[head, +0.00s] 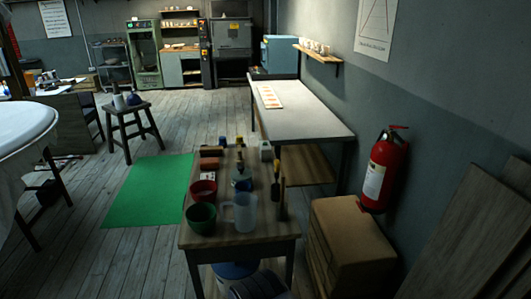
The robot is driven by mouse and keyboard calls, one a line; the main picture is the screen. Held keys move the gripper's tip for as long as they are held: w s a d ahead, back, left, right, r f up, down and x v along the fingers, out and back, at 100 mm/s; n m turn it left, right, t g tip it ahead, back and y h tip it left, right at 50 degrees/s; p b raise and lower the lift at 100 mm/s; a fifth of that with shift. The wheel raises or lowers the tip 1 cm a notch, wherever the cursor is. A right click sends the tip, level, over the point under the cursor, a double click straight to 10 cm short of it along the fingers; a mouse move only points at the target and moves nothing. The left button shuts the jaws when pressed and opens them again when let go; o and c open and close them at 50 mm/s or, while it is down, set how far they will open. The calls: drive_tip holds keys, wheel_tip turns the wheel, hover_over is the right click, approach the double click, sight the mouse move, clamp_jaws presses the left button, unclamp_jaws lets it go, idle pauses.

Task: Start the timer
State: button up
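No timer can be made out for certain. A small pale box-like item (266,151) stands at the far right corner of the small wooden table (262,230) in front of me; it is too small to tell what it is. Small blue and yellow items (222,141) stand at the same table's far edge, also too small to identify. My gripper is not in view.
The small table also holds a green bowl (201,217), red bowl (203,190), clear jug (243,212) and bottle (242,177). A long worktable (305,122) stands behind. At right are a cardboard box (350,235) and fire extinguisher (384,170). A green mat (150,190) lies on open floor.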

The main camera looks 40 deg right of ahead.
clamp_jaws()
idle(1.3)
